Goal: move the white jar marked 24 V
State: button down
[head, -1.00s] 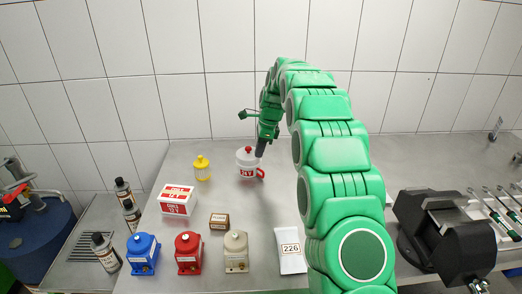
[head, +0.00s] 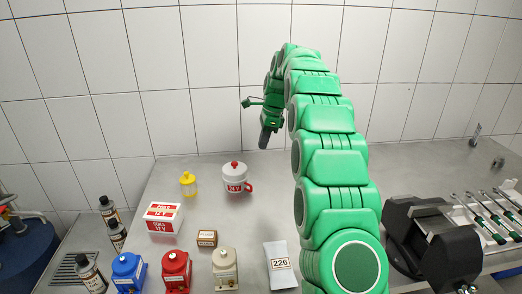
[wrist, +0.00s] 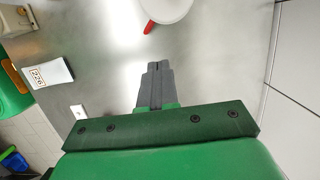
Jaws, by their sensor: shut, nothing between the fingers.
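The white jar (head: 235,178) stands upright on the steel bench near the back wall. It has a red knob on its lid, a red handle on its right side and a red label whose text is too small to read surely. My gripper (head: 264,139) is up and to the right of the jar, apart from it, shut and empty. In the wrist view my gripper (wrist: 154,66) has its fingers together, pointing toward the jar (wrist: 168,8), which is cut off by the top edge with its red handle showing.
Left of the jar are a yellow-lidded jar (head: 188,184) and a red-and-white box (head: 163,218). A small brown box (head: 207,238), blue (head: 129,272), red (head: 175,270) and beige (head: 225,268) units and a 226 packet (head: 280,265) lie nearer.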

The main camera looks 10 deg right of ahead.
jog(key=shift+d+r, duration=0.1)
jog(key=shift+r, duration=0.25)
jog(key=c, duration=1.4)
grip_release()
jog(key=shift+c, duration=0.2)
jog(key=shift+o, duration=1.1)
jog(key=shift+a+f, duration=0.25)
jog(key=o, duration=1.2)
jog(key=a+f+m, duration=0.1)
jog(key=f, duration=0.1)
jog(key=a+f+m+t, duration=0.1)
jog(key=a+f+m, duration=0.1)
jog(key=shift+a+f+m+y, duration=0.1)
jog(key=shift+a+m+y, duration=0.1)
jog(key=shift+m+y, duration=0.1)
jog(key=m+t, duration=0.2)
jog(key=m, duration=0.2)
send_over(245, 176)
jog(key=d, duration=0.1)
notch_tip(245, 176, down, 4)
jog(key=shift+s+d+f, duration=0.1)
jog(key=shift+s+f, duration=0.05)
jog(key=shift+f, duration=0.1)
jog(key=shift+s+f+m, duration=0.4)
jog(key=shift+f+m, duration=0.2)
jog(key=shift+f, duration=0.25)
jog(key=shift+f, duration=0.1)
